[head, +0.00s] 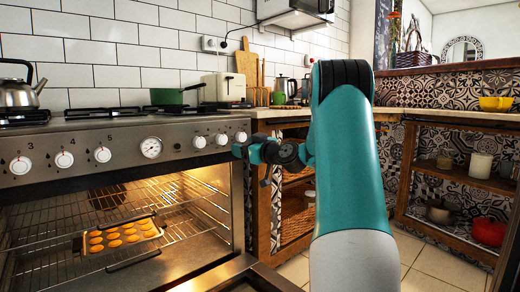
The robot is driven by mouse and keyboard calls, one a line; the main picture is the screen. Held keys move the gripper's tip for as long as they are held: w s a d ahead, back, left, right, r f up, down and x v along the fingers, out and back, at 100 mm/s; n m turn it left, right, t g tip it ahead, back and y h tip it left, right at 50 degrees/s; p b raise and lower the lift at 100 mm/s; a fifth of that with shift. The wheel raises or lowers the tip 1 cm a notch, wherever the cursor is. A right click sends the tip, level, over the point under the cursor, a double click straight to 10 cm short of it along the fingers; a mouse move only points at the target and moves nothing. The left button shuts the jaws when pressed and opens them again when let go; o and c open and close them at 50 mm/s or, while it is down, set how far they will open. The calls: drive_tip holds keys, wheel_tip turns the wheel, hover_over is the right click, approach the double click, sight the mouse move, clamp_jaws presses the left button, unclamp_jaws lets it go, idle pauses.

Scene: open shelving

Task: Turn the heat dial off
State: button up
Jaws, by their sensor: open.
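The stove front (120,155) carries several white dials. The left ones include one by a 3 (20,165), one in the middle (64,160) and one by a 5 (102,154). Three more sit right of the round gauge (151,147): a left one (199,142), a middle one (221,139) and a right one (241,136). I cannot tell which is the heat dial or read their settings. My gripper (249,160) is open and empty, just below and right of the rightmost dial, near the panel's right end. Contact cannot be made out.
The oven (205,235) is open and lit, with a tray of round biscuits (125,236) on a rack. The open door (235,275) juts out low in front. A green pan (172,96) and kettle (18,93) stand on top. Wooden shelving (465,180) stands right.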

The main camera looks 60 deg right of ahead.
drive_tip(key=s+a, duration=0.1)
drive_tip(key=s, duration=0.5)
drive_tip(key=shift+s+f, duration=0.15)
drive_tip(key=shift+s, duration=0.25)
drive_tip(key=shift+w+a, duration=0.1)
drive_tip(key=shift+a, duration=0.05)
drive_tip(key=w+a+n+g+y+p, duration=0.1)
drive_tip(key=w+a+n+g+y, duration=0.15)
drive_tip(key=a, duration=0.55)
drive_tip(key=w+a+n+g+y+p, duration=0.1)
drive_tip(key=w+a+y, duration=0.3)
drive_tip(key=a, duration=0.4)
drive_tip(key=s+a+f+n+g+y+p, duration=0.1)
drive_tip(key=s+a+g+y, duration=0.15)
drive_tip(key=a, duration=0.75)
drive_tip(key=s+a+f+n+g+y+p, duration=0.1)
drive_tip(key=a+g, duration=0.2)
drive_tip(key=a, duration=0.7)
drive_tip(key=s+a+f+g+h+p, duration=0.1)
drive_tip(key=s+a+g, duration=0.25)
drive_tip(key=s, duration=0.35)
drive_tip(key=s+a+n+g+h+p, duration=0.1)
drive_tip(key=s+a+g, duration=0.2)
drive_tip(key=s+a, duration=0.35)
drive_tip(key=s+a+f+g+h+p, duration=0.1)
drive_tip(key=s+a+g+p, duration=0.15)
drive_tip(key=s, duration=0.65)
wheel_tip(320, 180, up, 38)
drive_tip(key=p, duration=3.7)
drive_tip(key=shift+w, duration=0.15)
